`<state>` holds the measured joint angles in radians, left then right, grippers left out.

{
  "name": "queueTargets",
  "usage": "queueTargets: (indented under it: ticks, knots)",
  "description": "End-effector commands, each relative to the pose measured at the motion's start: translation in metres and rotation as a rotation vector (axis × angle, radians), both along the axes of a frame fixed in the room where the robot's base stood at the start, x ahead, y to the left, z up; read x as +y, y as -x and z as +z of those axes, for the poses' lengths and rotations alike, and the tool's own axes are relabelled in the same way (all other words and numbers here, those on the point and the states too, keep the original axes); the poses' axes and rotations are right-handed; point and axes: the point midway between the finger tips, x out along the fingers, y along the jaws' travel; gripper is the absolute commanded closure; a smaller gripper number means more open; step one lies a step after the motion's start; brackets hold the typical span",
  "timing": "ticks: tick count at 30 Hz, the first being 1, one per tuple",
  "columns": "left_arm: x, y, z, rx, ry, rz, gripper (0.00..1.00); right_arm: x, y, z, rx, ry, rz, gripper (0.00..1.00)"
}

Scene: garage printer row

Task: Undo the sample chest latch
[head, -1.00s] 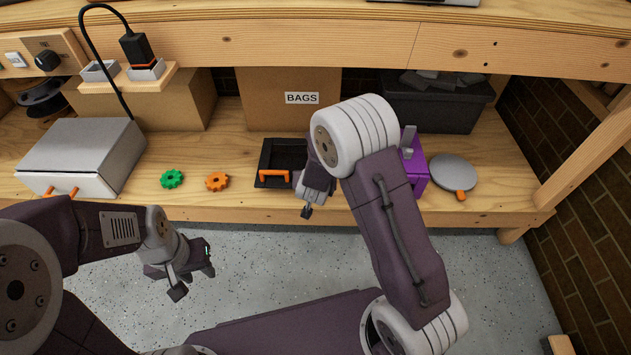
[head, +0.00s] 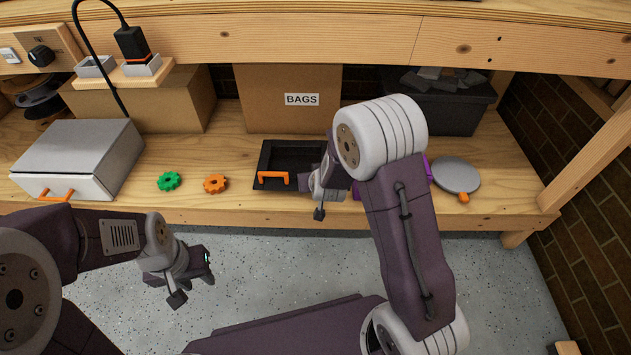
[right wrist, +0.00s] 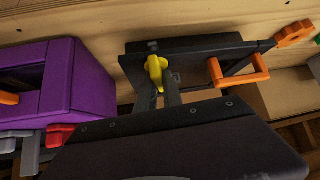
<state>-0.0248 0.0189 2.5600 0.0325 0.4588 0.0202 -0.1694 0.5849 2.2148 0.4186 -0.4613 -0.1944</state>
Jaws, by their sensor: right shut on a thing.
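A purple box (right wrist: 88,85) is at the left of the right wrist view. It has an orange part in its opening, and a red piece and grey bars below. In the head view my right arm hides most of it. A pale grey box (head: 75,155) with an orange handle stands at the shelf's left. I cannot tell which is the sample chest; no latch shows clearly. My right gripper (right wrist: 160,92) is shut on a small yellow piece (right wrist: 155,68), apart from the purple box, near the black tray. My left gripper (head: 190,280) hangs before the shelf; its jaws are unclear.
The black tray (head: 265,160) with an orange handle stands beside my right gripper. A green gear (head: 169,181) and an orange gear (head: 215,184) lie left of it. A grey disc (head: 455,175) lies at right. The BAGS carton (head: 290,120) and a dark bin (head: 445,108) stand behind.

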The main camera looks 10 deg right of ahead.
Motion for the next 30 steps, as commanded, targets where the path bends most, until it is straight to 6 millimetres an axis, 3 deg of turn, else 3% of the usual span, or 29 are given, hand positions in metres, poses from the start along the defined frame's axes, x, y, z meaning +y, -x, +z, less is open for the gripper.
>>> queueTargets:
  ticks: [3, 8, 24, 30]
  knots:
    - [0.0, 0.0, -0.01, 0.0, 0.0, 0.0, 0.64, -0.003, 0.0, -0.002, 0.0, 0.001, 0.096, 1.0]
    - [0.0, 0.0, 0.003, 0.0, 0.0, 0.0, 0.64, -0.003, 0.0, 0.004, 0.003, -0.002, 0.246, 1.0]
    - [0.0, 0.0, 0.131, 0.0, 0.0, 0.0, 0.64, -0.002, 0.001, 0.012, 0.003, -0.004, 0.763, 1.0]
    - [0.0, 0.0, 0.164, 0.0, 0.0, 0.0, 0.64, -0.002, -0.001, 0.008, -0.001, -0.001, 0.951, 1.0]
